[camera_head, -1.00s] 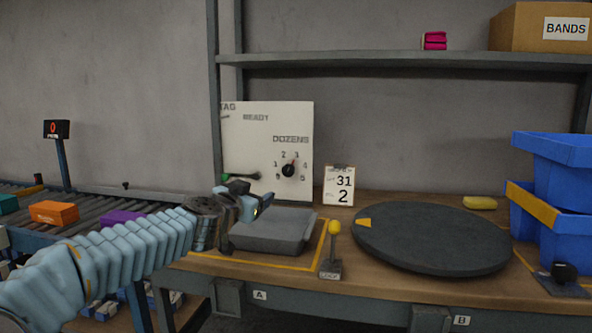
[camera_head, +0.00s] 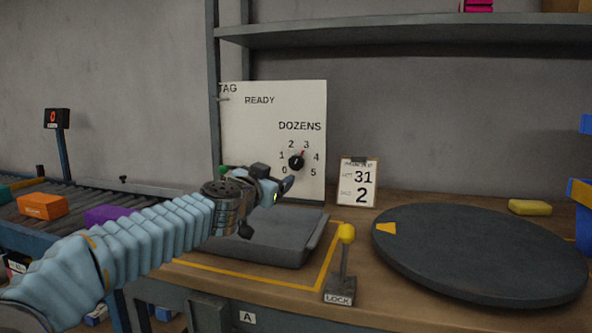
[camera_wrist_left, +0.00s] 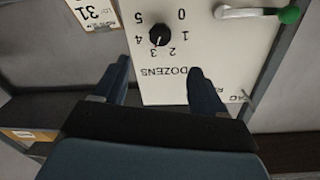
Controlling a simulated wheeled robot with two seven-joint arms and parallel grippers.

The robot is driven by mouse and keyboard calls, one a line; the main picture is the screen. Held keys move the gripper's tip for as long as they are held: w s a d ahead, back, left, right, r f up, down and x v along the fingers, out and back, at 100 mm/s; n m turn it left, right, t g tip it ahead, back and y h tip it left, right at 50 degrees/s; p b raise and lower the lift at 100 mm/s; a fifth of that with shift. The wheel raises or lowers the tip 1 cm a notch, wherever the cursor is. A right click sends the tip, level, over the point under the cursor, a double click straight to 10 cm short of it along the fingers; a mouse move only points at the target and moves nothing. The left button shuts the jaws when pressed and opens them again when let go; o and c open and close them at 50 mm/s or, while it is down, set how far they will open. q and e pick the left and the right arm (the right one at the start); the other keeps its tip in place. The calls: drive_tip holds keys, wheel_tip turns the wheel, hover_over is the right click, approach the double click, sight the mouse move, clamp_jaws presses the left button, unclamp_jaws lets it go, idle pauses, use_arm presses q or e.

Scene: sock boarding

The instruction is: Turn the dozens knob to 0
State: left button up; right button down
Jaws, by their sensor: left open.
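The dozens knob (camera_head: 297,162) is a black dial on the white panel (camera_head: 250,145). Numbers 0 to 5 are printed around it, and its red pointer mark points up and right, at about 3. In the left wrist view the panel appears upside down, with the knob (camera_wrist_left: 160,35) beyond the fingertips and roughly centred between them. My left gripper (camera_head: 281,184) is open and empty, just below and left of the knob in the head view. Its two fingers (camera_wrist_left: 160,68) are apart and not around the knob. My right gripper is not in view.
A grey tray (camera_head: 265,252) lies below my left gripper. A yellow-topped LOCK lever (camera_head: 346,236) and a dark round turntable (camera_head: 480,250) stand to the right. A card (camera_head: 358,184) reading 31 and 2 stands beside the panel. A green-ended handle (camera_wrist_left: 288,14) sticks out near the knob.

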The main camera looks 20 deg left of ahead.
sight(295, 163)
use_arm(q)
drive_tip(key=w+p, duration=0.1)
drive_tip(key=w, duration=0.3)
drive_tip(key=w+p, duration=0.2)
drive_tip(key=w, duration=0.2)
drive_tip(key=w+d+p, duration=0.1)
drive_tip(key=w, duration=0.3)
drive_tip(key=shift+w+r+p, duration=0.15)
drive_tip(key=shift+w+p, duration=0.05)
drive_tip(key=shift+p, duration=0.15)
drive_tip(key=shift+w+d, duration=0.1)
drive_tip(key=shift+w, duration=0.45)
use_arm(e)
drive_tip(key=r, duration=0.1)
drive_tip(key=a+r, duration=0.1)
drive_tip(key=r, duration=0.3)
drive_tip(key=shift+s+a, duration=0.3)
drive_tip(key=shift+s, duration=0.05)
use_arm(q)
drive_tip(key=c, duration=1.1)
drive_tip(key=shift+o, duration=0.2)
